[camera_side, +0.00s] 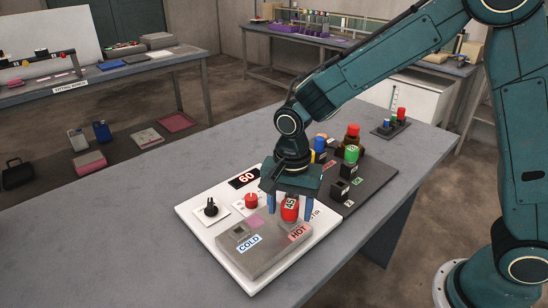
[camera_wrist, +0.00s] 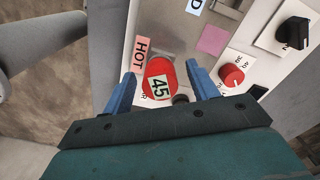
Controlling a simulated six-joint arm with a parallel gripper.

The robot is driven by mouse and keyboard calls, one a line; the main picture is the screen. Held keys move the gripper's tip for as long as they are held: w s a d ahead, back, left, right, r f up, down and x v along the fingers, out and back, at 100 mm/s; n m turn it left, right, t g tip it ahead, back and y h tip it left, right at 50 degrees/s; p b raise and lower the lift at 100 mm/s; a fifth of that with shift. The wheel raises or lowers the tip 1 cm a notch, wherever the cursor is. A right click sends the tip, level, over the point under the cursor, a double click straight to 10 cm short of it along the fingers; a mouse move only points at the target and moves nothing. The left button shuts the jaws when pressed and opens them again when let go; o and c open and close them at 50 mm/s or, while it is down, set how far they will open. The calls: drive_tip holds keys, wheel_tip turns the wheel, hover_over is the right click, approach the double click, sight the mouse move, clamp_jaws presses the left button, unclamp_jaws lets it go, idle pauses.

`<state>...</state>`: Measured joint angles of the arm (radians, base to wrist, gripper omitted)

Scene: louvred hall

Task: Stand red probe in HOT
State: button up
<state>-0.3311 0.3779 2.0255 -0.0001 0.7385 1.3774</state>
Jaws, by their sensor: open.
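The red probe (camera_side: 290,209) has a red top marked 45 and stands upright at the HOT end of the grey block (camera_side: 258,258), just behind the HOT label (camera_side: 298,233). Its lower part is hidden, so its depth in the block cannot be told. My gripper (camera_side: 290,214) is open, with one blue finger on each side of the probe. In the wrist view the red top (camera_wrist: 159,79) lies between the spread fingers (camera_wrist: 163,76), with gaps showing, beside the HOT label (camera_wrist: 141,54).
A white base plate (camera_side: 190,213) carries a black knob (camera_side: 211,207), a red knob (camera_side: 251,199) and a display reading 60 (camera_side: 243,179). The COLD end (camera_side: 241,232) looks empty. A dark rack behind holds a green-topped piece (camera_side: 351,153) and a red-topped one (camera_side: 353,130). The table's left is clear.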

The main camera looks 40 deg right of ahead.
drive_tip(key=shift+r, duration=0.1)
drive_tip(key=shift+r, duration=2.4)
wheel_tip(320, 180, up, 14)
